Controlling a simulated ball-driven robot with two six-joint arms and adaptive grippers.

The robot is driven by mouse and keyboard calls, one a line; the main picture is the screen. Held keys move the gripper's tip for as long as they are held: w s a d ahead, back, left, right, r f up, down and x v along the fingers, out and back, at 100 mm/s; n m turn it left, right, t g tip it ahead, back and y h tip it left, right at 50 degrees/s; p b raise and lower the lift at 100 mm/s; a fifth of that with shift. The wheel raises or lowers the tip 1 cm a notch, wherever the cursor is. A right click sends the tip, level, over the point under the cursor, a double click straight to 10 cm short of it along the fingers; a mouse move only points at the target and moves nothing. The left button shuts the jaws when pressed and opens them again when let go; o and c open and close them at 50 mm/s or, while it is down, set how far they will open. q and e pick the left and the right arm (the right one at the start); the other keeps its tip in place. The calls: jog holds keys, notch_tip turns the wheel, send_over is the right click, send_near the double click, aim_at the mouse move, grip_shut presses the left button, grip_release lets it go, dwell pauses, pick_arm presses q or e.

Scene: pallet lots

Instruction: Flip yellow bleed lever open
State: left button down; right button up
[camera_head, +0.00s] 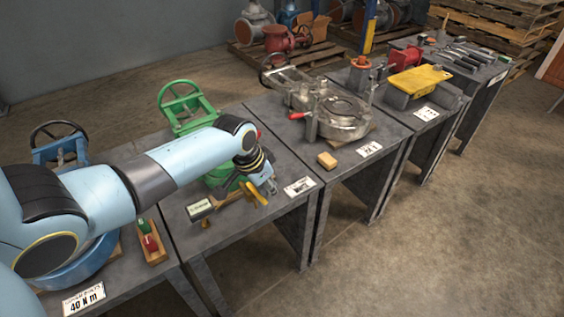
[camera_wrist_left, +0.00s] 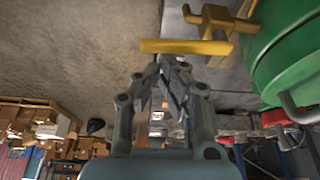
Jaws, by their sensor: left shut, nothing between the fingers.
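The yellow bleed lever (camera_head: 259,192) sticks out from the front of the green valve (camera_head: 216,178) on the second bench. In the left wrist view the lever (camera_wrist_left: 186,46) is a yellow bar lying across the picture, joined to a yellow fitting (camera_wrist_left: 219,20) beside the green valve body (camera_wrist_left: 297,62). My left gripper (camera_head: 271,188) is right at the lever. Its fingers are shut and empty, with the tips (camera_wrist_left: 172,62) just below the bar in the wrist view. I cannot tell whether they touch it. My right gripper is not in view.
The green handwheel (camera_head: 182,103) rises behind my left arm. A blue valve (camera_head: 62,148) stands left, partly hidden by my arm. A metal valve (camera_head: 342,117) stands right. Open floor lies in front.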

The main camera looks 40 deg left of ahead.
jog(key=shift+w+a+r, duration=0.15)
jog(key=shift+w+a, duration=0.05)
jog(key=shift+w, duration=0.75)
